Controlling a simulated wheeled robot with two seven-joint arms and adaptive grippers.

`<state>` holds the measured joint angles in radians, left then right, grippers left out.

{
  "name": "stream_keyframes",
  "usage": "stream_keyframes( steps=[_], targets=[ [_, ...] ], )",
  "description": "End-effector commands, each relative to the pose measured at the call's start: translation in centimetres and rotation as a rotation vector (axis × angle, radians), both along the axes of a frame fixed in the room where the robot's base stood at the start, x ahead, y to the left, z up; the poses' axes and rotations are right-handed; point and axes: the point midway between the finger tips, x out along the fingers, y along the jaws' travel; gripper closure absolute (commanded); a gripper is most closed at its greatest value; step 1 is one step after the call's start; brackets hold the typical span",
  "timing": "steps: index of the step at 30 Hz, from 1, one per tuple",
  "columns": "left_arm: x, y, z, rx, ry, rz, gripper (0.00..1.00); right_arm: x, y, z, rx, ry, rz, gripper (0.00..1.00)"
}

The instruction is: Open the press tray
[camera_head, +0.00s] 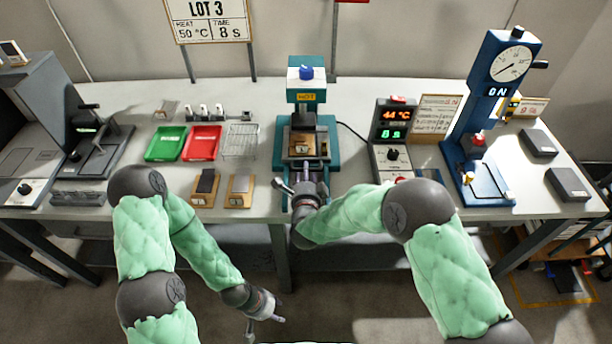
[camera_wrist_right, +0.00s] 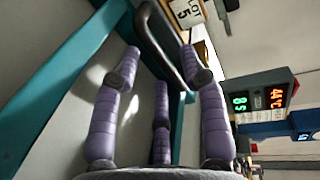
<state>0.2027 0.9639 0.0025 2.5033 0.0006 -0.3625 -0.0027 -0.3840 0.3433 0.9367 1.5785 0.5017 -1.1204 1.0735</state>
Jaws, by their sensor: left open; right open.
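The teal press (camera_head: 306,95) stands at the middle of the bench, with a blue knob on top and a yellow "HOT" label. Its press tray (camera_head: 302,160) sits low at the front, partly hidden by my right gripper. My right gripper (camera_head: 309,188) is open at the front of the press. In the right wrist view a dark bar-shaped handle (camera_wrist_right: 165,45) lies between its spread purple fingertips (camera_wrist_right: 160,58); whether they touch it I cannot tell. My left gripper (camera_head: 265,321) is open and empty, low in front of the bench and away from the press.
A controller (camera_head: 391,135) reading 44 °C and 8 s stands right of the press. A blue gauge stand (camera_head: 490,120) is farther right. A green tray (camera_head: 166,144), a red tray (camera_head: 202,144) and a wire rack (camera_head: 240,141) lie to the left.

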Motion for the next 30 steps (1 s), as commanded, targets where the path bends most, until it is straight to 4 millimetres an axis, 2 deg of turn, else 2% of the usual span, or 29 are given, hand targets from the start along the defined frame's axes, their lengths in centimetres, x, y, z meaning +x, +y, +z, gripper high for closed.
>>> stream_keyframes(
  steps=[4, 13, 15, 18, 26, 30],
  targets=[
    [0.0, 0.0, -0.3, 0.0, 0.0, 0.0, 0.53, 0.9, -0.1, -0.2, 0.0, -0.001, -0.001, 0.57],
    [0.0, 0.0, -0.3, 0.0, 0.0, 0.0, 0.53, 1.0, 0.0, -0.2, -0.001, 0.0, -0.001, 0.57],
    [0.0, 0.0, -0.3, 0.0, 0.0, 0.0, 0.53, 1.0, 0.0, -0.2, -0.001, 0.0, -0.001, 0.77],
    [0.0, 0.0, -0.3, 0.0, 0.0, 0.0, 0.53, 1.0, 0.0, -0.2, -0.001, 0.0, -0.001, 1.0],
    [0.0, 0.0, -0.3, 0.0, 0.0, 0.0, 0.53, 0.8, 0.0, -0.2, -0.001, 0.0, 0.0, 1.0],
    [0.0, 0.0, -0.2, 0.0, 0.0, 0.0, 0.53, -0.3, 0.0, -0.2, -0.002, 0.002, 0.002, 1.0]
  ],
)
